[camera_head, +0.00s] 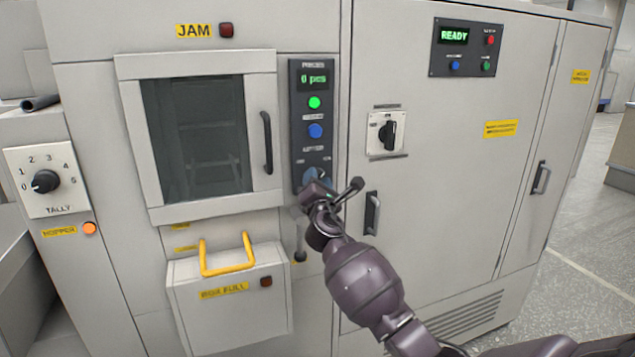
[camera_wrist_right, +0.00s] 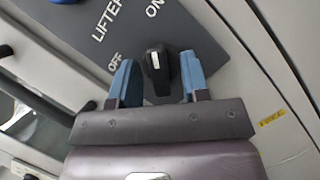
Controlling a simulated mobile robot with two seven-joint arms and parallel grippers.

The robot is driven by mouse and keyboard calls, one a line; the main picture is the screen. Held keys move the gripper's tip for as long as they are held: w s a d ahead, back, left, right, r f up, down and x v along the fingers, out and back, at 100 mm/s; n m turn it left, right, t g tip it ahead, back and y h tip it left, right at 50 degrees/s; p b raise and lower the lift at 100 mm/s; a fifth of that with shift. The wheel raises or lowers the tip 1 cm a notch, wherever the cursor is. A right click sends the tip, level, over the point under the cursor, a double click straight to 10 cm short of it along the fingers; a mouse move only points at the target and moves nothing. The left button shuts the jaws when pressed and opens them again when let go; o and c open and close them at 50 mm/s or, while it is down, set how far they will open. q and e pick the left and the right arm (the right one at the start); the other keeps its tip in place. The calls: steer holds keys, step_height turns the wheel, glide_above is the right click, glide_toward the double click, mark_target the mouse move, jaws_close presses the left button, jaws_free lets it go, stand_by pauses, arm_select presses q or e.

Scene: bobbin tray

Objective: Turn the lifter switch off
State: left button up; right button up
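The lifter switch (camera_wrist_right: 157,73) is a black knob with a white mark, on a dark panel in the right wrist view. The OFF label (camera_wrist_right: 115,62) is to its left and the ON label (camera_wrist_right: 154,8) is above it. The white mark points up the picture, toward ON. My right gripper (camera_wrist_right: 157,58) is open, with one blue finger on each side of the knob and visible gaps between. In the head view my right gripper (camera_head: 317,178) is at the lower end of the dark control panel (camera_head: 297,145) and hides the switch. My left gripper is not in view.
Above the switch are a blue button (camera_head: 315,130), a green button (camera_head: 314,102) and a "0 pcs" display (camera_head: 314,79). A window door handle (camera_head: 267,142) is to the left. A black rotary switch (camera_head: 388,134) and a cabinet handle (camera_head: 372,213) are to the right.

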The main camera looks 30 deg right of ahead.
jaws_close()
steer(key=shift+n, duration=0.5)
steer(key=shift+n+t, duration=0.3)
steer(key=shift+n, duration=0.1)
steer(key=n+t+y, duration=0.1)
steer(key=n+y, duration=0.1)
steer(key=n, duration=0.2)
steer(key=shift+d, duration=0.1)
steer(key=n+y, duration=0.2)
steer(key=n, duration=0.2)
steer(key=n+t+y, duration=0.1)
steer(key=n+y, duration=0.1)
steer(key=n, duration=0.2)
steer(key=shift+d+n+t, duration=0.1)
steer(key=shift+n+t, duration=0.2)
steer(key=n+y+p, duration=0.1)
steer(key=n+y, duration=0.2)
steer(key=n, duration=0.2)
steer(key=shift+n, duration=0.4)
steer(key=shift+d+n+y+p, duration=0.1)
steer(key=shift+n+y+p, duration=0.5)
steer(key=shift+n, duration=0.7)
steer(key=shift+y, duration=0.3)
